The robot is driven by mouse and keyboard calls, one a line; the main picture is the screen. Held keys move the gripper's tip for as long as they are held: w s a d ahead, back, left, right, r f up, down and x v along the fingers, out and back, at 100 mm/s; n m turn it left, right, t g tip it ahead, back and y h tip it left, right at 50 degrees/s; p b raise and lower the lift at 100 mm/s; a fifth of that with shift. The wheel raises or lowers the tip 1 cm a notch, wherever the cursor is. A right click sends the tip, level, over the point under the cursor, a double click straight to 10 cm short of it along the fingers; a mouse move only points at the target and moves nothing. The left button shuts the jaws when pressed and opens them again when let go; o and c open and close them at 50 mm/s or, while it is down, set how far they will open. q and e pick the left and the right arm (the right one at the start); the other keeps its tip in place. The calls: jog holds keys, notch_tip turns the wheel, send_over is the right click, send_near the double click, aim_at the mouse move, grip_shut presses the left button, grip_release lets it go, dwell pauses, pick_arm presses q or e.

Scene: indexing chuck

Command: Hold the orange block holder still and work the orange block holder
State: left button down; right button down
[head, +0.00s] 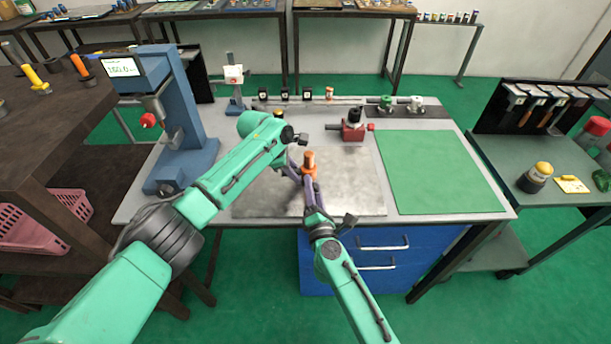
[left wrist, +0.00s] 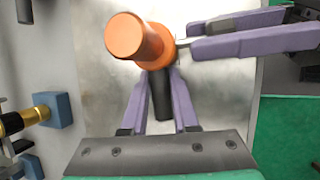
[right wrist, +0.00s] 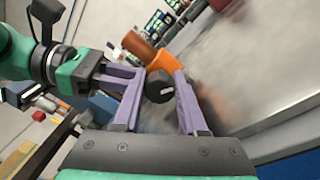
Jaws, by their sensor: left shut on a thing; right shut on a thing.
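The orange block holder (head: 310,165) stands upright on the metal plate. It is a round orange post with dark handles, also in the left wrist view (left wrist: 138,38) and the right wrist view (right wrist: 175,68). My left gripper (head: 292,168) reaches in from the left and is shut on the holder; a dark handle (left wrist: 160,98) lies between its fingers. My right gripper (head: 311,190) comes from the front and is shut on another part of it; a dark round handle end (right wrist: 159,90) shows between its fingers. The exact finger contacts are partly hidden.
The grey metal plate (head: 350,197) is bare around the holder. A red vise-like block (head: 353,131) stands behind it. A green mat (head: 440,172) lies clear at the right. A blue press (head: 178,112) stands at the left. Small items line the back edge.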

jog(key=shift+c, duration=2.3)
grip_release()
